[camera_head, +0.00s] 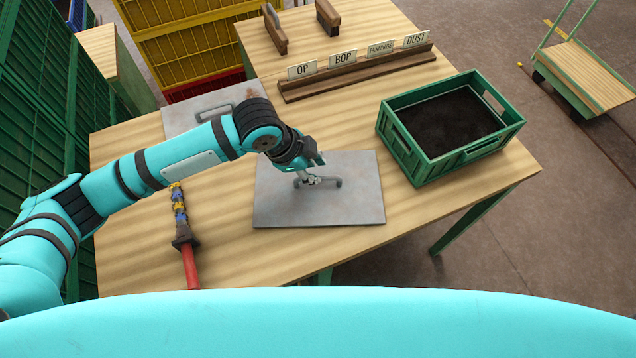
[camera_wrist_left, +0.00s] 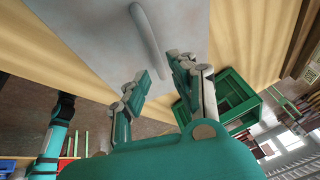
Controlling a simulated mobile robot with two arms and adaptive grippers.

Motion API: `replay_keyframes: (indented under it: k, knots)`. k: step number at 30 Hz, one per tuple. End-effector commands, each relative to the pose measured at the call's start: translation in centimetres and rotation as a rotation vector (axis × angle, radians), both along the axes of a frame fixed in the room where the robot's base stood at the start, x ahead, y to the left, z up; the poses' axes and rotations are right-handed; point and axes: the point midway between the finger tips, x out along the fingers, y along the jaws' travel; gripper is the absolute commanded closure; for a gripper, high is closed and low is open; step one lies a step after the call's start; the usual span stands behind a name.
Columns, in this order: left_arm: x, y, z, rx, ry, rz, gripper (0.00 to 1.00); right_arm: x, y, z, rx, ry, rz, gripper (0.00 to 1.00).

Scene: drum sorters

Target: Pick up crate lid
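A flat grey crate lid (camera_head: 350,210) with a dark bar handle (camera_head: 330,183) lies on the wooden table. My left gripper (camera_head: 312,179) is over the lid, at the left part of the handle. In the left wrist view the two fingers (camera_wrist_left: 160,76) are apart, and the near end of the handle (camera_wrist_left: 150,38) shows between their tips. I cannot tell if they touch it. A second grey lid (camera_head: 180,119) with a handle lies behind my left arm, partly hidden by it. My right gripper is not in view.
A green crate (camera_head: 409,152) with dark contents stands to the right of the lid. A wooden rack (camera_head: 350,75) with labelled cards stands behind. A red-handled tool (camera_head: 189,262) lies at the left. Yellow crates (camera_head: 190,50) are stacked beyond the table.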

Motion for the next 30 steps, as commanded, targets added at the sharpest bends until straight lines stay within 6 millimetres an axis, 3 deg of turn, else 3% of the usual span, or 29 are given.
replay_keyframes:
  k: [7,15,24,30]
  knots:
    - [0.2,-0.8,-1.5,-0.001,0.001,-0.002,0.75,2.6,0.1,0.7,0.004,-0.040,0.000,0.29]
    - [0.8,-2.3,-5.0,0.001,0.000,-0.001,0.75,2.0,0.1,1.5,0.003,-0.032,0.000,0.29]
    - [0.9,-2.4,-5.6,0.001,-0.002,-0.001,0.75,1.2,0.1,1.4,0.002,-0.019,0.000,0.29]
    - [0.9,-2.4,-5.6,0.001,-0.002,-0.001,1.00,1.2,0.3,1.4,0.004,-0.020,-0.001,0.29]
